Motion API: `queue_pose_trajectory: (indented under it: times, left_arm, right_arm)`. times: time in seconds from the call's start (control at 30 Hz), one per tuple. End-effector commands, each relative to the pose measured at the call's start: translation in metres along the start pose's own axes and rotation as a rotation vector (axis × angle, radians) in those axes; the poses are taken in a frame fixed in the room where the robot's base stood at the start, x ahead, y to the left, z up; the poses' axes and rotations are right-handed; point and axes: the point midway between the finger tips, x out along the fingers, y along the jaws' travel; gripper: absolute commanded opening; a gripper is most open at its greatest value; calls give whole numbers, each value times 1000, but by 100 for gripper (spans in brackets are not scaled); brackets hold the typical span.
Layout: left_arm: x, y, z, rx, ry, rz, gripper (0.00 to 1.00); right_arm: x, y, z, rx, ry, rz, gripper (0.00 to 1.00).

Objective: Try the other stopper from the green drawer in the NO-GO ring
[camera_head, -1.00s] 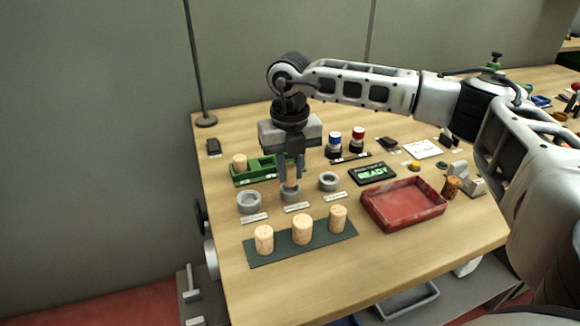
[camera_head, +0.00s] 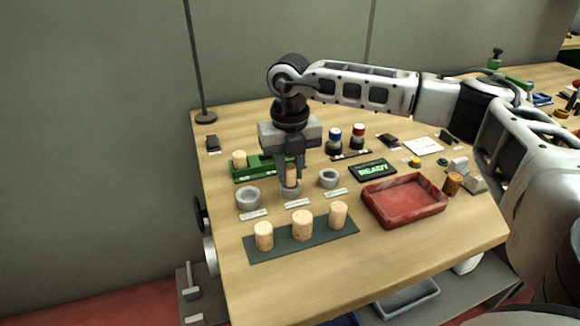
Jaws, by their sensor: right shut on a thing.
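My right gripper (camera_head: 291,187) points straight down over the row of grey rings and is shut on a pale cork stopper (camera_head: 291,174). The stopper is upright, directly at the middle ring (camera_head: 290,196); its lower end is hard to see, so I cannot tell how far it sits in the ring. Another ring (camera_head: 248,198) stands to the left and a third (camera_head: 328,179) to the right, both empty. Small labels lie in front of the rings, too small to read. The green drawer (camera_head: 252,175) behind them holds one cork stopper (camera_head: 240,159) at its left end. My left gripper is not in view.
Three corks (camera_head: 303,228) stand on a dark green mat (camera_head: 265,254) in front. A red tray (camera_head: 404,216) lies to the right, with a darker cork (camera_head: 452,184) beside it. A display reading READY (camera_head: 373,169) and two capped bottles (camera_head: 358,138) stand behind.

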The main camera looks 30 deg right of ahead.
Motion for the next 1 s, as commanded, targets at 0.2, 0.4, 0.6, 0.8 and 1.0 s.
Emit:
queue_pose_trajectory:
  times: [0.2,0.4,0.6,0.8,1.0]
  left_arm:
    - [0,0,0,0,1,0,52]
    - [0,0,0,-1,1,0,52]
    - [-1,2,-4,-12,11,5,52]
    - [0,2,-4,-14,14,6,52]
    - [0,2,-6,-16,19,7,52]
  right_arm:
    - [0,0,0,0,0,0,47]
    - [0,0,0,0,0,0,47]
    - [-15,0,1,0,-4,2,47]
    - [-61,1,1,0,-6,3,47]
    - [-110,1,0,-1,-4,2,47]
